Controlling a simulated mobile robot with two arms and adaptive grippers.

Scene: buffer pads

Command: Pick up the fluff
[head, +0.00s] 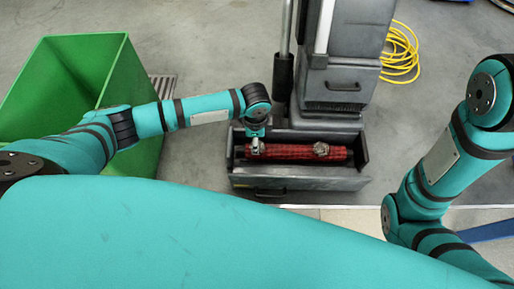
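A small grey-brown clump of fluff (321,149) sits on the right part of a red roller (285,152). The roller lies across an open dark drawer (257,183) at the foot of a grey machine. My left gripper (254,150) points down at the left end of the roller, to the left of the fluff and apart from it. Its fingers are too small to tell open from shut, or whether they touch the roller. My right arm stands at the right edge, and its gripper is out of view.
A large open green bin (147,154) stands at the left, partly behind my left arm. The grey machine (345,65) rises behind the drawer. A coiled yellow cable (402,52) lies on the floor behind right. Grey floor right of the drawer is clear.

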